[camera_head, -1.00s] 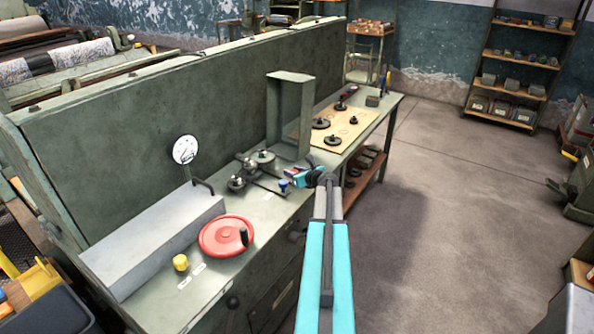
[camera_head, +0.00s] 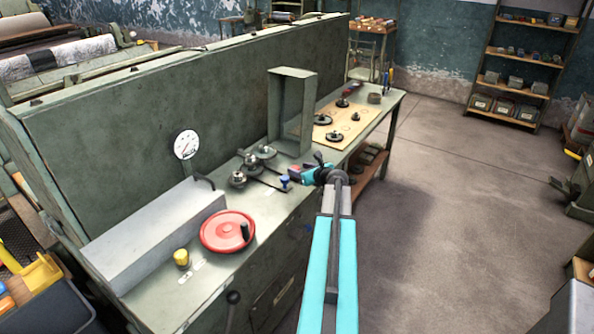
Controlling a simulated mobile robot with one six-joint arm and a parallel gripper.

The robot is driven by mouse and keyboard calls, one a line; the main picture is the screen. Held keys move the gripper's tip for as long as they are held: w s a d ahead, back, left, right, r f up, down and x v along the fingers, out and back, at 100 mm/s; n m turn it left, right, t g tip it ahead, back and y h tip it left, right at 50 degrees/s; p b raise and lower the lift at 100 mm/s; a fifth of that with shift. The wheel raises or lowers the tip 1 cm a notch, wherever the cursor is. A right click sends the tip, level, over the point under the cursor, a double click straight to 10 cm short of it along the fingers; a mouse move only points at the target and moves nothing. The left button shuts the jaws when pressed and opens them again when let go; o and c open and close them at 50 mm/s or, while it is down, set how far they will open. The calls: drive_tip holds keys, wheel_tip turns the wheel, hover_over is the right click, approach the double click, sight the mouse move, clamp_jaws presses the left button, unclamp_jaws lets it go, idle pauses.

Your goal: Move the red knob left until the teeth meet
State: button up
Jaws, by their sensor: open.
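A small red patch (camera_head: 294,171) shows at the left end of my gripper (camera_head: 301,174). It may be the red knob, but I cannot tell it from a part of the gripper. My gripper is open over the bench top, just right of a blue knob (camera_head: 284,181); contact is too small to tell. The blue knob stands at the end of a dark slotted plate (camera_head: 268,179). Dark gears (camera_head: 238,179) sit left of it, with another gear (camera_head: 264,153) behind. Whether their teeth meet is too small to tell.
A red handwheel (camera_head: 225,231) and yellow knob (camera_head: 181,258) are at the front left. A grey block (camera_head: 155,235) and dial gauge (camera_head: 186,145) stand behind. An upright grey frame (camera_head: 304,98) is beyond my gripper. A board with loose gears (camera_head: 343,125) lies farther back.

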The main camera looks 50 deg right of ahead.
drive_tip(key=b+v, duration=0.2)
drive_tip(key=v, duration=0.8)
drive_tip(key=shift+a, duration=0.1)
